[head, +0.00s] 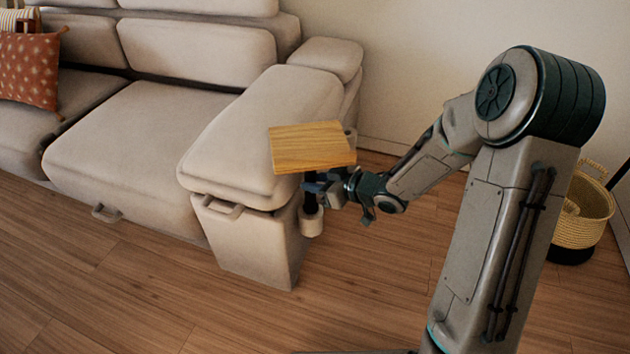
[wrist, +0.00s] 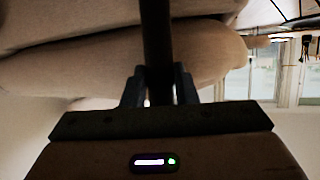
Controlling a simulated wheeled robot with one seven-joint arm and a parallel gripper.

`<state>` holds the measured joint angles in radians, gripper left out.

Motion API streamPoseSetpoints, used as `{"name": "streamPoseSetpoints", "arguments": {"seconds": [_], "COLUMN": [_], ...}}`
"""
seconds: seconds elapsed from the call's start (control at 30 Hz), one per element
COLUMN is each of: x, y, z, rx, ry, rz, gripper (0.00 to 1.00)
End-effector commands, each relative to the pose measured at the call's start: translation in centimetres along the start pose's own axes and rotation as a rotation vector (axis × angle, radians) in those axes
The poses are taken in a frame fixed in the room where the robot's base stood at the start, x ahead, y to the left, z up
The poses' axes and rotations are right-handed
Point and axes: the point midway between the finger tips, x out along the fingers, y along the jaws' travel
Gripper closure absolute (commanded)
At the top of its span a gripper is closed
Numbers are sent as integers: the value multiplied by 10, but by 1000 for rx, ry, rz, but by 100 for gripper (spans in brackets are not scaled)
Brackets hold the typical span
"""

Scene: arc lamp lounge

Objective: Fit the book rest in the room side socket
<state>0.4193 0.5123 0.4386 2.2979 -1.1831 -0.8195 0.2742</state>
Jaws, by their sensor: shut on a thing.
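The book rest is a flat wooden board (head: 310,147) on a dark post (head: 311,200). My gripper (head: 320,187) is shut on the post below the board, beside the sofa's right arm. The wrist view shows the dark post (wrist: 157,40) upright between the two fingers (wrist: 159,88). The room side socket (head: 312,222) is a pale short cylinder on the near outer side of the sofa arm. The post's lower end shows at the socket's top opening. I cannot tell how deep it sits, or whether it is just above.
The beige sofa arm (head: 245,135) stands close to the left of my gripper. A wicker basket (head: 583,212) stands at the right. The wooden floor (head: 130,290) in front is clear.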

Motion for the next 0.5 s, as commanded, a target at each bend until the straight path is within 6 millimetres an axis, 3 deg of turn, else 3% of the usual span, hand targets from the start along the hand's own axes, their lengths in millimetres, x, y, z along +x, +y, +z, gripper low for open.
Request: {"name": "streamPoseSetpoints", "arguments": {"seconds": [0.33, 0.37, 0.4, 0.43, 0.5], "x": [4, 3, 3, 3, 3], "y": [0, 0, 0, 0, 0], "z": [8, 7, 7, 7, 7], "rx": [0, 0, 0, 0, 0], "ry": [2, 2, 2, 2, 1], "rz": [0, 0, 0, 0, 0], "gripper": [100, 66, 55, 49, 49]}}
